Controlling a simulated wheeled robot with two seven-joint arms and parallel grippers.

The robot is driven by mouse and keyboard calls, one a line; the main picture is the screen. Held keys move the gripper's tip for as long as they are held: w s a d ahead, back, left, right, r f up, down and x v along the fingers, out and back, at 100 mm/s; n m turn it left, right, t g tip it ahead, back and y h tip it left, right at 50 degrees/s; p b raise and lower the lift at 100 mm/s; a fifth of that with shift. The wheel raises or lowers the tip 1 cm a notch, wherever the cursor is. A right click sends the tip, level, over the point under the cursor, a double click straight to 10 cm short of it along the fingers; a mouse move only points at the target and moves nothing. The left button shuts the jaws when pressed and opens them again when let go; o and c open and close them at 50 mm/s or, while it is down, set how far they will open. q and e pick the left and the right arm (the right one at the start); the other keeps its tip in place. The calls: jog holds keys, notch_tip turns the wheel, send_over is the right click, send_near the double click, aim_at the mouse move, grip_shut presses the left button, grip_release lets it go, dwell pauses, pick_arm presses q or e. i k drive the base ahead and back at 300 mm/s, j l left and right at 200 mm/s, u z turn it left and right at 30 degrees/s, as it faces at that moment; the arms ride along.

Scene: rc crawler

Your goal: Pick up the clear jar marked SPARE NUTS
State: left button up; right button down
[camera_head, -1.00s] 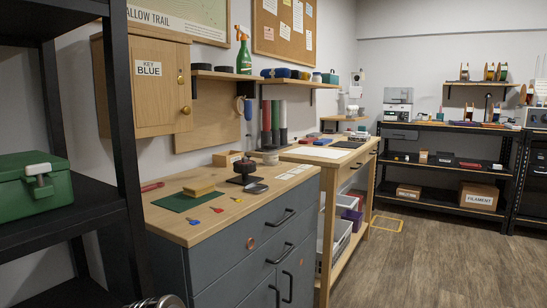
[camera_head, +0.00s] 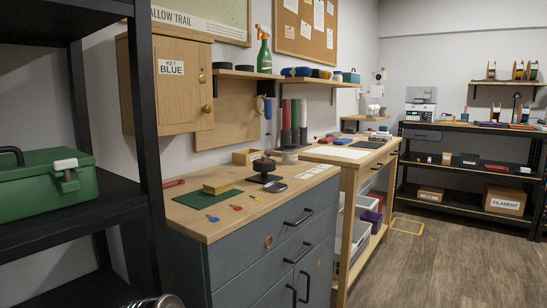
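I cannot make out a clear jar marked SPARE NUTS in the head view. Small containers stand on the wall shelf (camera_head: 235,75) and around the far bench, but they are too small to read.
A grey drawer cabinet (camera_head: 240,245) with a wooden top carries a green mat, colored keys and a dark round-topped item. A black rack (camera_head: 110,210) with a green case (camera_head: 45,190) stands close at left. A wooden bench (camera_head: 347,185) and black shelving (camera_head: 460,165) stand beyond. Floor (camera_head: 450,265) at right is clear.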

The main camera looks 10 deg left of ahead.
aim_at(289, 156)
jog(key=i+l+u, duration=0.25)
jog(key=u, duration=0.15)
jog(key=i+l+u, duration=0.2)
jog(key=l+u, duration=0.25)
